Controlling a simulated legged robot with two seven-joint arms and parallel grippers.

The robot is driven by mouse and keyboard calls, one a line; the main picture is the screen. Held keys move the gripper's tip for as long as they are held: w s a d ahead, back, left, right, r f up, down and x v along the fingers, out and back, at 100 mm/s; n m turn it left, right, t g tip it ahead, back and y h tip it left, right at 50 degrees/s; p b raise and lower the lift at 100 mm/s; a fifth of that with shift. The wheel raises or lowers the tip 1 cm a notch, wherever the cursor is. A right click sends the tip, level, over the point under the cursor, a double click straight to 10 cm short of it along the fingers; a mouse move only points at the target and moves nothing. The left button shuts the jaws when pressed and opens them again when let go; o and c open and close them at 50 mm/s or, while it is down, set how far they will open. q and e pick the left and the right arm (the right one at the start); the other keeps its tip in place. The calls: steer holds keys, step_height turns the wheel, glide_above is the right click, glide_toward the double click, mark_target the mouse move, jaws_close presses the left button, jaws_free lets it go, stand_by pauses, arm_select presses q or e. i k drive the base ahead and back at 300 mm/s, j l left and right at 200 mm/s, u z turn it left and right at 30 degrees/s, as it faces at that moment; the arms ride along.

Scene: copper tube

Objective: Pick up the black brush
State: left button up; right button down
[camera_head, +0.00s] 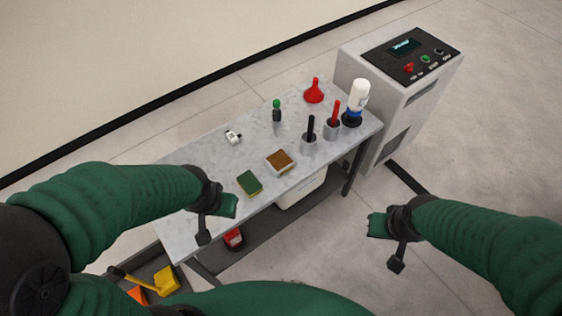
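The black brush (311,124) stands upright in a grey cup (309,146) on the grey table, toward its right end. Only its dark handle shows; its lower end is hidden inside the cup. My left gripper (217,222) is over the table's near left edge, well to the left of and nearer than the brush. Its fingers look spread with nothing between them. My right gripper (386,246) is out over the floor, right of the table and nearer than the brush. It also looks open and empty.
A red-handled brush (334,112) stands in another cup beside it. A white bottle (357,100), red funnel (313,91), green-topped item (276,110), brown block (280,162) and green sponge (249,183) share the table (205,157). A machine cabinet (400,75) stands at the right end.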

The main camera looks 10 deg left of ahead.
mark_target(311, 122)
steer(key=i+l+u, duration=0.2)
steer(key=i+u, duration=0.2)
steer(key=i+l+u, duration=0.25)
steer(key=u, duration=0.15)
steer(key=i+l+u, duration=0.2)
steer(key=l+u, duration=0.25)
